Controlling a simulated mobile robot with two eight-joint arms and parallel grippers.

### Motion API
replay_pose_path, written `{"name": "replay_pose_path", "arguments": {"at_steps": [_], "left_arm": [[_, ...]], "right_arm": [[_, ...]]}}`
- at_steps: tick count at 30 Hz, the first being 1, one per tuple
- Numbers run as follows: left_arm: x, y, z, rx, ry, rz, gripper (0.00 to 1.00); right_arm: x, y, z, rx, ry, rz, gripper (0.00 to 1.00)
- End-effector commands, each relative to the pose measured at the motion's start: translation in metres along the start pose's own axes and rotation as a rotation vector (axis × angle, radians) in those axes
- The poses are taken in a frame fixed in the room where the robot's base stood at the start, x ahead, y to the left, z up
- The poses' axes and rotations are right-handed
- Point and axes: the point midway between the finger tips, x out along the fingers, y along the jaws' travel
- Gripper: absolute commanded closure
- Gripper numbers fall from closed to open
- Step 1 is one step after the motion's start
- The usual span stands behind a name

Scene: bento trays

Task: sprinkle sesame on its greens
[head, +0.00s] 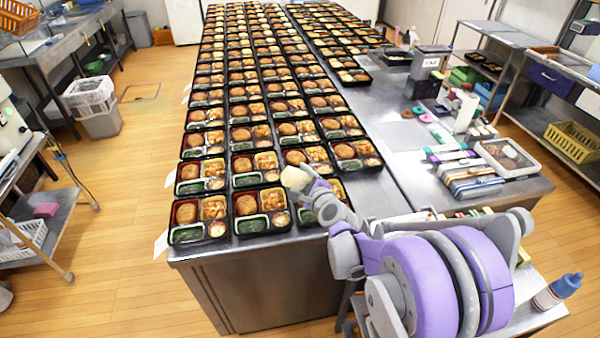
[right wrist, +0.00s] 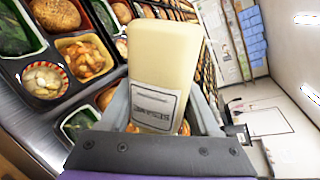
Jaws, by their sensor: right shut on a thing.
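My right gripper (head: 309,186) is above the near right end of the rows of bento trays. It is shut on a pale yellow container with a printed label, which shows large in the right wrist view (right wrist: 160,70) and small in the head view (head: 294,177). Cooked greens sit in green cups in the near trays, one in the front left tray (head: 187,234) and one in the tray beside it (head: 252,225). In the right wrist view, dark greens (right wrist: 20,32) show at the upper left. The third front tray is partly hidden by my right gripper. My left gripper is out of view.
Many filled black trays cover the long steel table (head: 240,252). A blue bottle (head: 556,291) stands at the lower right.

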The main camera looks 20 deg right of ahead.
Motion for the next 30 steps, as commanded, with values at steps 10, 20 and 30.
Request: {"name": "replay_pose_path", "arguments": {"at_steps": [10,20,30], "left_arm": [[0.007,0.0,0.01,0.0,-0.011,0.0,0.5],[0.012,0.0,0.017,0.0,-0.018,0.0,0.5],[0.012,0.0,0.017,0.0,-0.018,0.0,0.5]], "right_arm": [[0.006,0.019,-0.016,0.13,-0.044,0.002,0.48],[0.009,0.028,-0.021,0.131,-0.045,0.0,0.48],[0.01,0.027,-0.021,0.131,-0.045,-0.001,0.48]]}}
